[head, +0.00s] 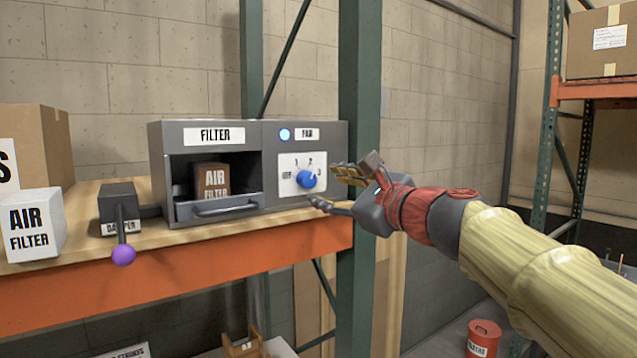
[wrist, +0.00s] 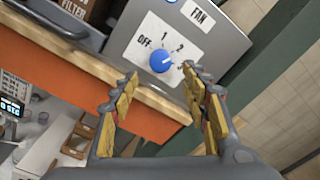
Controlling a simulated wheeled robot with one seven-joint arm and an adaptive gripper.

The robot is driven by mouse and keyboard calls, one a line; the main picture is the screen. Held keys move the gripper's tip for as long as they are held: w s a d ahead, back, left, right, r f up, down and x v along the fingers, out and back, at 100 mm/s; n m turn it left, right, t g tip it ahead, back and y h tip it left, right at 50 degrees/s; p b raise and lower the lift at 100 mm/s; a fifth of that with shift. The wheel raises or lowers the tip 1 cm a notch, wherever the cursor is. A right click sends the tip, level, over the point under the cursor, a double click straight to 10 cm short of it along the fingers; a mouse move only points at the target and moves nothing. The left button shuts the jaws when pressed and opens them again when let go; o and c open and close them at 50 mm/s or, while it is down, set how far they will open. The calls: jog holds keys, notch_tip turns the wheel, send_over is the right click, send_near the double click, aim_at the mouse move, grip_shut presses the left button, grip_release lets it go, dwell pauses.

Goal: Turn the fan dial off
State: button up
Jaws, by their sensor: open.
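The blue fan dial (head: 306,179) sits on a white plate marked OFF, 1, 2 and 3 on the right part of the grey filter unit. Its pointer looks turned toward the 3 side, away from OFF. In the wrist view the dial (wrist: 160,62) lies ahead of my fingers, a little above the gap between their tips. My gripper (head: 331,187) is open and empty, just right of the dial, with its fingers pointing at it and apart from it. In the wrist view both yellow-padded fingers of my gripper (wrist: 164,85) are spread wide.
A lit blue lamp (head: 285,134) is beside the FAN label. The open filter bay (head: 218,207) holds a brown air filter box. A damper lever with a purple knob (head: 123,255) and a white air filter box (head: 35,225) stand left. A green rack post (head: 360,150) rises behind my gripper.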

aim_at(310, 181)
jog(key=p+x, duration=0.1)
jog(key=x, duration=0.5)
jog(key=shift+w+a, duration=0.2)
jog(key=shift+w, duration=0.1)
jog(key=shift+c, duration=0.7)
jog(key=c, duration=1)
